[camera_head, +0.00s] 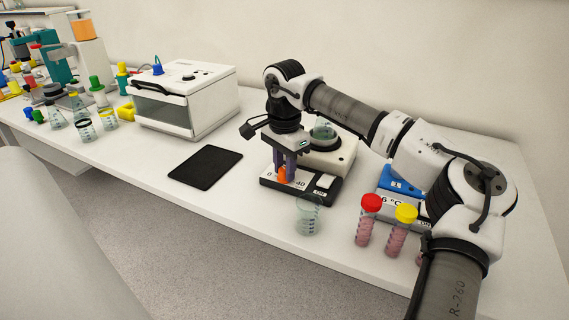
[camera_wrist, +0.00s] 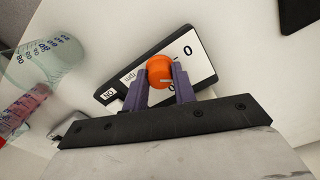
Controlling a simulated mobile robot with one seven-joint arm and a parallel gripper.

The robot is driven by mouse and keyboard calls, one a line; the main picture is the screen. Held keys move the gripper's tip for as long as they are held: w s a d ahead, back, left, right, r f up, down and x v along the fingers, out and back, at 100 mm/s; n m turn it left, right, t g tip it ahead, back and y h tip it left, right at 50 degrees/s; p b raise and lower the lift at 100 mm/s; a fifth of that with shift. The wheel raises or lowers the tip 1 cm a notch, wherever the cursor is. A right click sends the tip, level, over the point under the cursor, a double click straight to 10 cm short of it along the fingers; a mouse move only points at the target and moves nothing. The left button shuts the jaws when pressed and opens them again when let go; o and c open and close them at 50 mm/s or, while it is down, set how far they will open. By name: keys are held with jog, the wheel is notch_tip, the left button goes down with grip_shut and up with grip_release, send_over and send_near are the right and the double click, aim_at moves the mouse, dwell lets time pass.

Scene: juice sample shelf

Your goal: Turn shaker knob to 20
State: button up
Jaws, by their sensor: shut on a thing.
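The shaker (camera_head: 330,160) is a white device with a dark front panel, standing right of centre on the bench. Its orange knob (camera_head: 283,175) sits on that panel beside a white dial label reading 0 and 40. In the wrist view the round orange knob (camera_wrist: 160,71) shows a pale pointer line. My gripper (camera_head: 285,170) points down over the panel, with its purple fingers (camera_wrist: 160,85) shut on the knob, one on each side. The fingers hide part of the dial, and I cannot read the exact setting.
A glass beaker (camera_head: 308,215) stands just in front of the shaker. Tubes with red (camera_head: 371,202) and yellow (camera_head: 406,214) caps stand to the right, near a blue and white device (camera_head: 400,190). A black mat (camera_head: 206,166) and a white box (camera_head: 185,97) lie left.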

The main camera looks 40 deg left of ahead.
jog(key=m, duration=0.5)
jog(key=shift+m, duration=0.3)
jog(key=m, duration=0.5)
dwell(0.4)
jog(key=o, duration=1)
notch_tip(320, 180, up, 14)
jog(key=shift+f, duration=0.1)
dwell(0.3)
